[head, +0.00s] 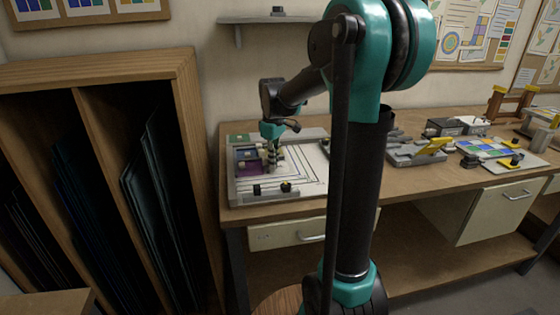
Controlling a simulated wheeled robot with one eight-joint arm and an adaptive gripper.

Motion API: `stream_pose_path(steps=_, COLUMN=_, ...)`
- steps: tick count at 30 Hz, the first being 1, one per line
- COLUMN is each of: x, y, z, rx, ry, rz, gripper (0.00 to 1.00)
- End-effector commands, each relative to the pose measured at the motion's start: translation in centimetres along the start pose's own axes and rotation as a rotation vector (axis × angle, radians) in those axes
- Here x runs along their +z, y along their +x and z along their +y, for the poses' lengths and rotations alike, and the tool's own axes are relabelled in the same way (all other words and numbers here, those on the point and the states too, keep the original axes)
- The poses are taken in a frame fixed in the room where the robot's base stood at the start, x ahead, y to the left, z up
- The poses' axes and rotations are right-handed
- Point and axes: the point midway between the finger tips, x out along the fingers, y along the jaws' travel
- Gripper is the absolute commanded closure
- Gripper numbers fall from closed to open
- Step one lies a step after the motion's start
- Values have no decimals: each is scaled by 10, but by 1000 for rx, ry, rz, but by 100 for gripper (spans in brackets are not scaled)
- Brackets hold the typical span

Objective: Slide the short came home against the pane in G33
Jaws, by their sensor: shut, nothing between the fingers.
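My gripper (272,168) points down over a pale board (312,186) on the workbench, near the coloured glass at its left side. It is shut with nothing held. A purple pane (250,168) lies just left of the gripper. A green pane (239,137) and a dark blue pane (244,154) lie behind it. Thin dark lines run across the white sheet on the board; I cannot tell which are cames and which are drawn. I cannot pick out the short came or a G33 label. The gripper hides part of the board, and my arm covers the bench to its right.
Small dark blocks, one with a yellow top (286,187), stand on the board's front edge. A wooden rack (185,110) of glass sheets stands left of the workbench (430,178). Tools and a coloured glass panel (487,148) lie to the right. A shelf (268,19) hangs above.

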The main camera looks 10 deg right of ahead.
Motion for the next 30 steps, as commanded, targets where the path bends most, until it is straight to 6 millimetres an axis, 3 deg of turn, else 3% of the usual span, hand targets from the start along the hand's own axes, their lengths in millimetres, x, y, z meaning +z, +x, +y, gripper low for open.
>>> stream_pose_path(steps=14, x=-8, y=0, z=0, rx=0, ry=0, rz=0, gripper=100)
stream_pose_path(steps=20, x=-25, y=0, z=0, rx=0, ry=-1, rz=0, gripper=100)
stream_pose_path(steps=30, x=-25, y=0, z=0, rx=0, ry=0, rz=1, gripper=100)
